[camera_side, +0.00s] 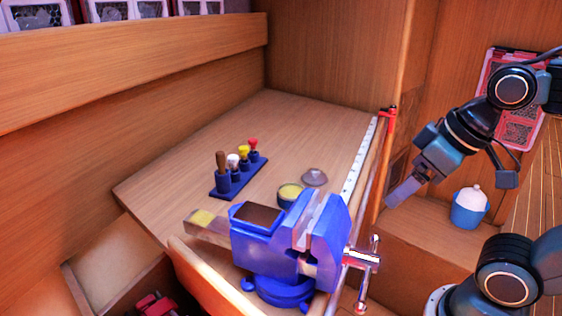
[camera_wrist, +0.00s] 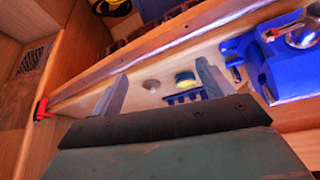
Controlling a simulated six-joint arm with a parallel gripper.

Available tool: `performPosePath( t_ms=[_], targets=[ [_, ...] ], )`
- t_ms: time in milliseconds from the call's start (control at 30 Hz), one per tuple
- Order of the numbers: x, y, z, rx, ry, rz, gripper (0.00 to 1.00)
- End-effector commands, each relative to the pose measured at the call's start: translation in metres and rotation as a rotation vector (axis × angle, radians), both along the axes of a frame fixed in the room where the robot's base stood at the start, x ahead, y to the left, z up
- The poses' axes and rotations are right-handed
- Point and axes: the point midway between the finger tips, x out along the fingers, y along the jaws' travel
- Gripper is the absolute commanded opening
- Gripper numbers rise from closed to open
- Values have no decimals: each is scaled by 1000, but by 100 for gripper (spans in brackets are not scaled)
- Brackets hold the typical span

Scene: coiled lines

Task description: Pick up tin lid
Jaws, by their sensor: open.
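The tin lid (camera_side: 314,177) is a small grey disc with a raised middle. It lies on the wooden bench top just behind the open tin (camera_side: 290,193), which has yellow contents. In the wrist view the lid (camera_wrist: 151,86) shows between my fingers, left of the tin (camera_wrist: 185,79). My gripper (camera_side: 393,201) is off the bench's right edge, apart from the lid. In the wrist view my gripper (camera_wrist: 162,68) has its fingers wide apart with nothing held.
A blue vise (camera_side: 290,240) stands at the bench's front, close to the tin. A blue rack (camera_side: 236,181) holds several handled tools left of the lid. A red clamp (camera_side: 387,114) and white ruler strip (camera_side: 358,160) line the right edge. Bench top behind the lid is clear.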

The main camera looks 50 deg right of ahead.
Motion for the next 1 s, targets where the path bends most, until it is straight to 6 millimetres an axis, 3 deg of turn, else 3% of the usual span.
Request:
performPosePath(
  t_ms=[367,700,1000],
  targets=[
    [28,-4,22,-119,67,223,79],
    [80,-14,50,-287,179,641,79],
    [130,-25,62,-393,262,1034,79]
  ],
)
